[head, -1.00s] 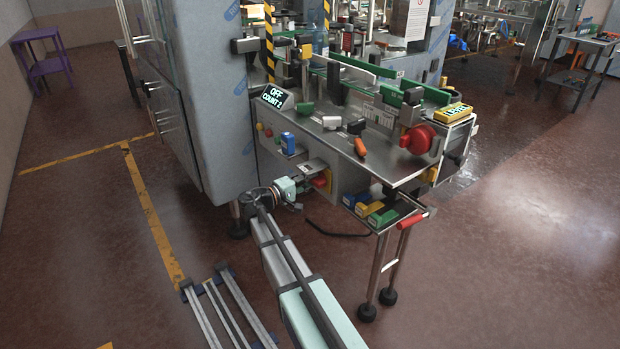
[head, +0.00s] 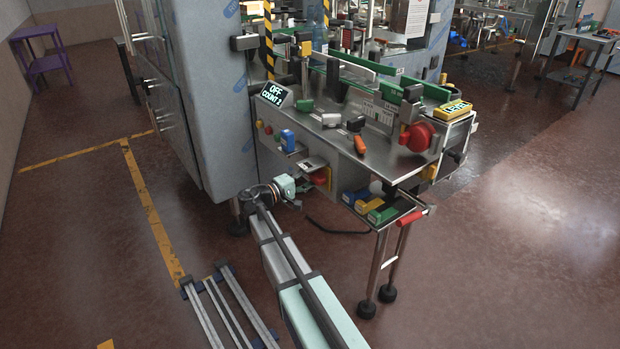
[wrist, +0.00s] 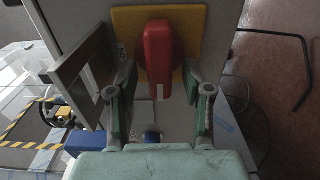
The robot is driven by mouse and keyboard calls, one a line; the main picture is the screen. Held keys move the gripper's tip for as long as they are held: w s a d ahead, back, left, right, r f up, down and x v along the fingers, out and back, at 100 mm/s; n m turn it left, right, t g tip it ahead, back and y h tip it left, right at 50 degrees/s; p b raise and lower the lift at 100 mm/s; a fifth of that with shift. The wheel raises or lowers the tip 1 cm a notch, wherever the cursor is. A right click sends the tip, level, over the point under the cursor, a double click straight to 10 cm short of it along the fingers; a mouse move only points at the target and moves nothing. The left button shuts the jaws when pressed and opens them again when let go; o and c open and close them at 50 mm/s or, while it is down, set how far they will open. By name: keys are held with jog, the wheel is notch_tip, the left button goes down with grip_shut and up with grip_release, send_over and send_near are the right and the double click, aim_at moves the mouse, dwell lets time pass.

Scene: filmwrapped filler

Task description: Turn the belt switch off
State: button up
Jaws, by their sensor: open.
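The belt switch appears to be the red rotary knob on a yellow plate (wrist: 190,22). The red knob (wrist: 158,50) fills the upper middle of the wrist view, with a white mark at its lower end. It shows small on the machine's front in the head view (head: 320,179). My gripper (wrist: 160,78) is open, with one finger on each side of the knob's lower part; gaps show, so it is not clamped. In the head view my gripper (head: 301,184) is just left of the knob. A display (head: 272,95) above reads OFF.
A blue block (head: 288,140) sits on the machine front, up and left of the knob. Small coloured boxes (head: 368,208) lie on a shelf to the right. In the wrist view a dark plate (wrist: 78,62) stands left of the fingers. Open floor lies in front.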

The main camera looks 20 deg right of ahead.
jog(key=s+a, duration=0.2)
jog(key=a, duration=0.9)
jog(key=shift+a, duration=0.35)
jog(key=s+a+f+n+g+y+p, duration=0.15)
jog(key=s+f+y, duration=0.45)
jog(key=s+f, duration=0.7)
jog(key=s+a+f+m+g+y+p, duration=0.2)
jog(key=s+f+y, duration=0.45)
jog(key=f, duration=1.05)
jog(key=s+a+f+g+y+p, duration=0.1)
jog(key=s+a+f+g+p, duration=0.1)
jog(key=s, duration=0.9)
jog(key=s+a+f+m+g+y+p, duration=0.1)
jog(key=s+a+f+g+y+p, duration=0.1)
jog(key=s, duration=0.9)
jog(key=s+a+f+g+y+p, duration=0.2)
jog(key=s+p, duration=0.1)
jog(key=s, duration=0.9)
jog(key=shift+a+f+m, duration=0.25)
jog(key=shift+m, duration=0.1)
